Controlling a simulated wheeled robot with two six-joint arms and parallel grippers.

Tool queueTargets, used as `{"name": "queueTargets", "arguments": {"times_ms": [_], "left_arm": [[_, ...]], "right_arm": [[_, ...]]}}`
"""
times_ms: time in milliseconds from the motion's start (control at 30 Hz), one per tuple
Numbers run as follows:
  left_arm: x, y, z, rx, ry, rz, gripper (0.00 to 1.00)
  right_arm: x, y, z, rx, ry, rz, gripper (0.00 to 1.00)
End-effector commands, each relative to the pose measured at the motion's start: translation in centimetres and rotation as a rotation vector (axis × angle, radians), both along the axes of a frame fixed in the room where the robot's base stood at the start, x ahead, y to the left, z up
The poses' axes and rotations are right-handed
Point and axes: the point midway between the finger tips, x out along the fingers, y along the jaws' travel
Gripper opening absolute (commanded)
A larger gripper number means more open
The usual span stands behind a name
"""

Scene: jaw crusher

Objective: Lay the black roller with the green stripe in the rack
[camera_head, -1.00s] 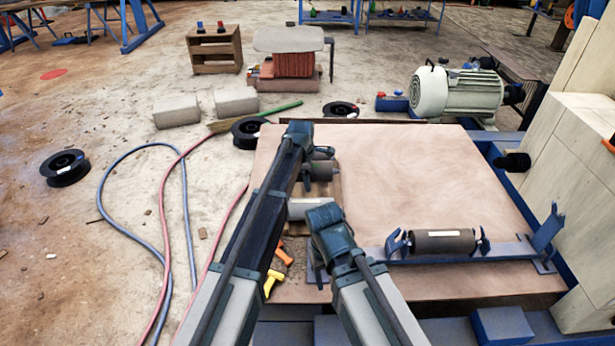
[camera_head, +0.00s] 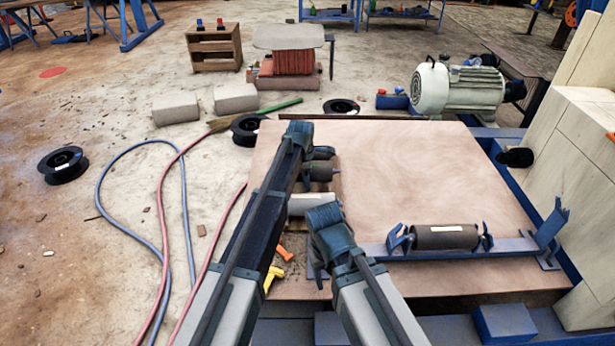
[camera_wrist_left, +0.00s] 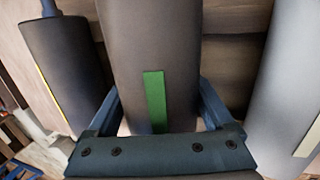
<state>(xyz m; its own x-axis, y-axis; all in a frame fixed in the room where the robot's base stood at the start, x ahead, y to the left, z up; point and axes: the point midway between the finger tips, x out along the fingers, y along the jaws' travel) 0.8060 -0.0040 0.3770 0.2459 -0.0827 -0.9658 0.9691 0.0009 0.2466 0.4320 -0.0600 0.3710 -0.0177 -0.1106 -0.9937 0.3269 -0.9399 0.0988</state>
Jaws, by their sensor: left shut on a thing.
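The black roller with the green stripe (camera_wrist_left: 150,55) lies between the two fingers of my left gripper (camera_wrist_left: 158,95), which is shut on it. In the head view this roller (camera_head: 319,173) shows just right of my left wrist, over a wooden pallet, partly hidden by the arm. I cannot tell whether it still touches the pallet. The rack (camera_head: 405,253) is a blue bar with upright cradles at the right front of the board. A dark roller with a white label (camera_head: 446,238) lies in one cradle pair. My right gripper (camera_head: 326,217) hangs near the pallet, its fingers hidden.
A light grey roller (camera_wrist_left: 285,75) lies to the right of the held one and a dark roller with a yellow stripe (camera_wrist_left: 60,60) to its left. Orange and yellow tools (camera_head: 274,275) lie in front. The brown board (camera_head: 430,170) is mostly bare.

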Motion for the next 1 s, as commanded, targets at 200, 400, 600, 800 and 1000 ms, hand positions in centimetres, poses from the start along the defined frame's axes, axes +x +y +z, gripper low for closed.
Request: {"name": "queueTargets", "arguments": {"times_ms": [200,400,600,800,1000], "left_arm": [[0.0,0.0,0.0,0.000,0.000,0.000,1.00],[-0.1,0.0,-0.1,0.000,0.002,0.000,1.00],[-0.2,0.1,0.7,0.000,0.001,0.000,1.00],[-0.7,0.2,2.8,0.000,0.000,0.000,1.00],[-1.4,0.5,5.8,0.000,-0.001,0.000,1.00]], "right_arm": [[0.0,0.0,0.0,0.000,0.000,0.000,0.61],[0.0,0.0,-0.1,0.000,-0.001,0.000,0.61],[0.0,0.0,0.7,0.000,-0.001,0.000,0.61],[0.0,0.0,2.8,0.000,0.000,0.000,0.61],[0.0,0.0,5.8,0.000,0.001,0.003,0.61]]}}
